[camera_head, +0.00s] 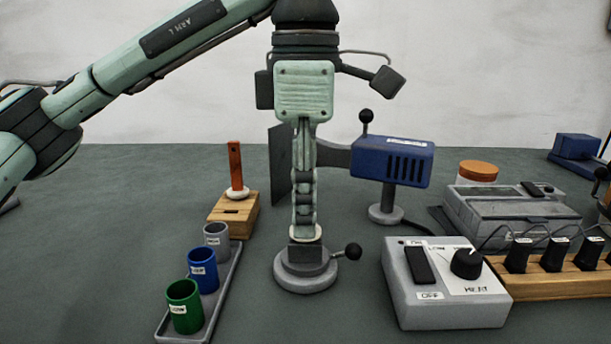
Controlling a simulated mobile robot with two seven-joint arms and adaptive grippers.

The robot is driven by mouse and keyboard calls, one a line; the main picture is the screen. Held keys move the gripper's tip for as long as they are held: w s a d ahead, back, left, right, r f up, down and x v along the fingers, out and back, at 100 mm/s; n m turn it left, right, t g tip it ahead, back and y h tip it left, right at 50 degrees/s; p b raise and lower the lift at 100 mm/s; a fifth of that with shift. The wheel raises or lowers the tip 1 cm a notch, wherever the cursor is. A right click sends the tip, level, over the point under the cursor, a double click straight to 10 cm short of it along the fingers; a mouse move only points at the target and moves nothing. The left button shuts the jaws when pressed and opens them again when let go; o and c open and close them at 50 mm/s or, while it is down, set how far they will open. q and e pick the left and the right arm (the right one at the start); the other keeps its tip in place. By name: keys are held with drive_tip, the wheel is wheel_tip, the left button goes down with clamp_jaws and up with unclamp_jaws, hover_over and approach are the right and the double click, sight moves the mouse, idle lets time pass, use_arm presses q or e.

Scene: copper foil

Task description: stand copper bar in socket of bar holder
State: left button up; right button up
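My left gripper (305,215) points straight down, seen edge-on, with its fingertips just above the bar holder (305,270), a round grey base with a dark square socket block and a black side knob. A cream collar (305,234) shows between the fingertips and the socket. Any bar above it is hidden by the fingers, so I cannot tell whether they grip. An orange-brown bar (235,165) with a similar white collar stands upright in a wooden block (233,217), which also has an empty slot. My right gripper is out of view.
A blue heater (392,163) on a stand points its dark nozzle left, behind my gripper. A tray (217,305) with grey, blue and green cups lies at front left. A grey control box (445,285) and a wooden rack (545,285) with black plugs fill the right.

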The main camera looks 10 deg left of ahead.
use_arm(q)
wheel_tip(320, 180, up, 12)
drive_tip(key=shift+f, duration=0.1)
idle(0.4)
drive_tip(key=o, duration=0.3)
idle(0.4)
drive_tip(key=shift+r+p, duration=1.05)
drive_tip(key=shift+p, duration=0.25)
drive_tip(key=shift+r+p, duration=2.5)
drive_tip(key=shift+r, duration=0.95)
